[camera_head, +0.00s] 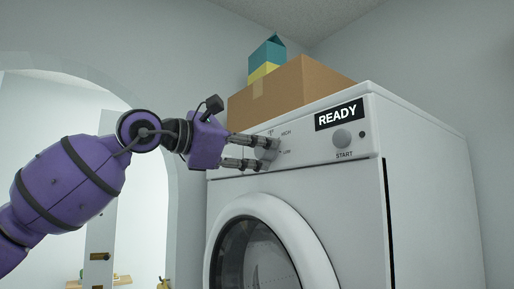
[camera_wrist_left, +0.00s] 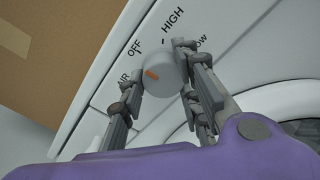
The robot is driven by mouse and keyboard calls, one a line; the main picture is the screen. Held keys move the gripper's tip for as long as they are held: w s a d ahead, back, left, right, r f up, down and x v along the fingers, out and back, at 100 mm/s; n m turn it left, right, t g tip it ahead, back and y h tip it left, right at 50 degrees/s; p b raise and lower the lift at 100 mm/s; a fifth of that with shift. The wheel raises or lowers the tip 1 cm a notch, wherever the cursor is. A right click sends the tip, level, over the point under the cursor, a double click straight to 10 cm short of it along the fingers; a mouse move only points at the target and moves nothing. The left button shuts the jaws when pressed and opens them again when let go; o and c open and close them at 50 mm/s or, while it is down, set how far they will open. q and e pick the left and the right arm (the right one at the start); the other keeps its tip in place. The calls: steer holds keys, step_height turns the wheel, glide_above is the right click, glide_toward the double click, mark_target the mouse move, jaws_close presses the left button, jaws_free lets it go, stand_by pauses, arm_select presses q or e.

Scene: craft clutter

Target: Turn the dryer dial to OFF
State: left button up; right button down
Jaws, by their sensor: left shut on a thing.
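The white dryer (camera_head: 300,185) stands on the right of the head view. Its grey round dial (camera_wrist_left: 166,72) shows in the wrist view, with an orange mark (camera_wrist_left: 151,75) on its left side, toward the gap between the OFF label (camera_wrist_left: 135,46) and the AIR label (camera_wrist_left: 125,81). My left gripper (camera_wrist_left: 164,84) is shut on the dial, one finger on each side. In the head view, the left gripper (camera_head: 266,153) reaches the panel from the left and partly hides the dial. My right gripper is not in view.
A cardboard box (camera_head: 290,88) with a teal carton (camera_head: 266,54) and a yellow item (camera_head: 263,71) sits on the dryer. The round door (camera_head: 300,225) is below the panel.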

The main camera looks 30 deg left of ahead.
arm_select(q)
steer(key=o, duration=1.1)
steer(key=shift+a+r, duration=0.1)
steer(key=shift+a, duration=0.05)
steer(key=shift+c, duration=0.2)
steer(key=shift+w, duration=0.1)
steer(key=shift+s+a+f, duration=0.2)
steer(key=shift+s+a, duration=0.15)
steer(key=shift+s, duration=0.3)
steer(key=shift+s+a, duration=0.1)
steer(key=shift+s, duration=0.55)
steer(key=v, duration=0.9)
steer(key=shift+s+a+r, duration=0.1)
steer(key=shift+s, duration=0.05)
